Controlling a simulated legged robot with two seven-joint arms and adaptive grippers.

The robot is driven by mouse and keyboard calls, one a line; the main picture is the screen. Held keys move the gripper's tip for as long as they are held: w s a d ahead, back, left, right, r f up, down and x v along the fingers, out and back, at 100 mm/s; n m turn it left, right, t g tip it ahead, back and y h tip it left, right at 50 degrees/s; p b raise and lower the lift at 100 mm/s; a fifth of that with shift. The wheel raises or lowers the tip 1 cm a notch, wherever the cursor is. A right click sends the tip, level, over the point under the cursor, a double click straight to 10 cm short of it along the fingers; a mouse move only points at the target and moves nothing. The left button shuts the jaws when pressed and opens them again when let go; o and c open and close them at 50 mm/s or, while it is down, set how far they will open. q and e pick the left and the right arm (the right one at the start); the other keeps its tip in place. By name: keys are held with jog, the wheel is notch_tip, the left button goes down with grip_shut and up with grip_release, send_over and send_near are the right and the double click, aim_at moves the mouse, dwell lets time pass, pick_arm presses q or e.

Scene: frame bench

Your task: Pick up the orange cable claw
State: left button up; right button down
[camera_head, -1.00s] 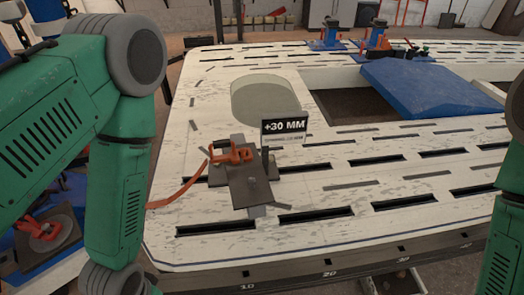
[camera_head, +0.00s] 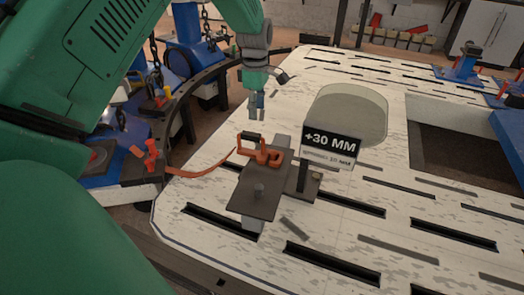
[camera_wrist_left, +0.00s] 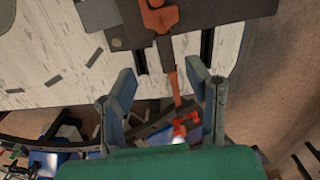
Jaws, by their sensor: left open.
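The orange cable claw (camera_head: 262,152) lies on a dark grey plate (camera_head: 255,190) on the slotted white bench. An orange strap (camera_head: 205,173) trails from it over the bench's left edge. My left gripper (camera_head: 257,106) is open and empty, pointing down just behind the claw, apart from it. In the left wrist view the claw (camera_wrist_left: 160,18) is at the top centre, beyond the two spread fingertips (camera_wrist_left: 163,85). The strap runs down between the fingers in that picture. My right gripper is not in view.
A "+30 MM" sign (camera_head: 330,146) stands just right of the plate. A dark side stand with an orange part (camera_head: 150,155) is left of the bench. Blue fixtures (camera_head: 462,68) stand at the back right.

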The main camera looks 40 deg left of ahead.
aim_at(258, 135)
pick_arm(q)
jog(key=f, duration=0.2)
jog(key=d+f+b, duration=0.1)
jog(key=f, duration=0.1)
jog(key=d+f, duration=0.1)
jog(key=f, duration=0.1)
jog(key=shift+s+b, duration=0.1)
jog(key=shift+b, duration=0.25)
jog(key=shift+f, duration=0.3)
jog(key=shift+a+f, duration=0.15)
jog(key=shift+a, duration=0.05)
jog(key=f+b, duration=0.1)
jog(key=f, duration=0.1)
jog(key=a+f+b, duration=0.1)
jog(key=f, duration=0.2)
jog(key=shift+s+a+f, duration=0.1)
jog(key=shift+a+f, duration=0.05)
jog(key=shift+f, duration=0.05)
jog(key=shift+d, duration=0.2)
jog(key=shift+d+r, duration=0.15)
jog(key=c, duration=0.7)
grip_shut()
jog(key=shift+a, duration=0.3)
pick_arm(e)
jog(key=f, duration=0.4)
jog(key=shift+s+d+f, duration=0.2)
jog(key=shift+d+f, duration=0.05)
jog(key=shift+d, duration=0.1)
